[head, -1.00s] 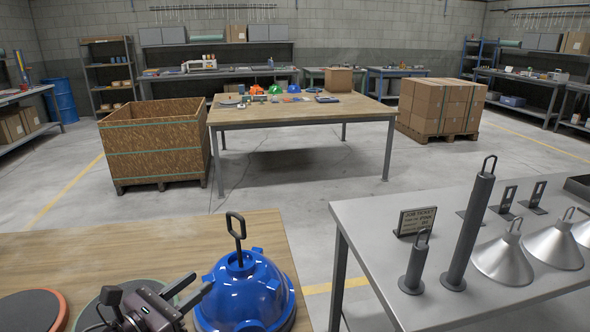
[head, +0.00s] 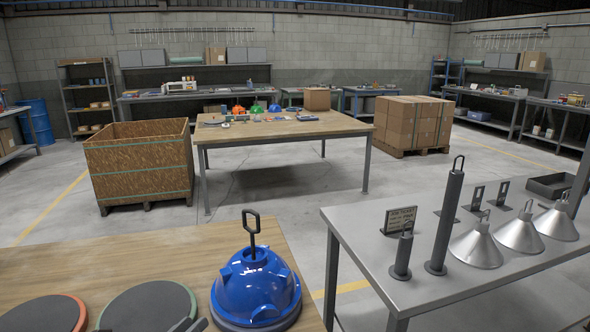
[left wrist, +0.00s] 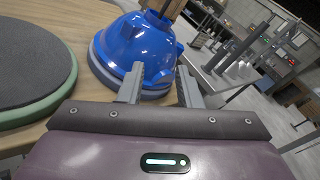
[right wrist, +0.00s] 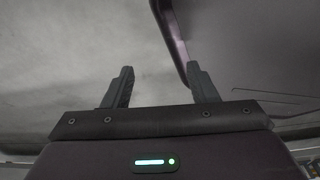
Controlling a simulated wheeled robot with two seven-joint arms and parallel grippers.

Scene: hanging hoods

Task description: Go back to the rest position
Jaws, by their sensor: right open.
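A blue hood (head: 256,289) with a black loop handle stands upright on the near wooden table (head: 150,262). It also shows in the left wrist view (left wrist: 140,48). My left gripper (head: 190,325) barely shows at the bottom edge of the head view, just left of the hood. In the left wrist view its fingers (left wrist: 158,85) are apart with nothing held, and the hood lies beyond the tips. My right gripper (right wrist: 160,86) is open and empty in its wrist view, above grey floor. It is outside the head view.
Green-rimmed (head: 150,308) and orange-rimmed (head: 46,314) round pads lie left of the hood. A grey metal table (head: 375,235) at right holds several silver cone hoods (head: 477,246), dark posts (head: 448,212) and a sign (head: 400,219). Open floor lies beyond.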

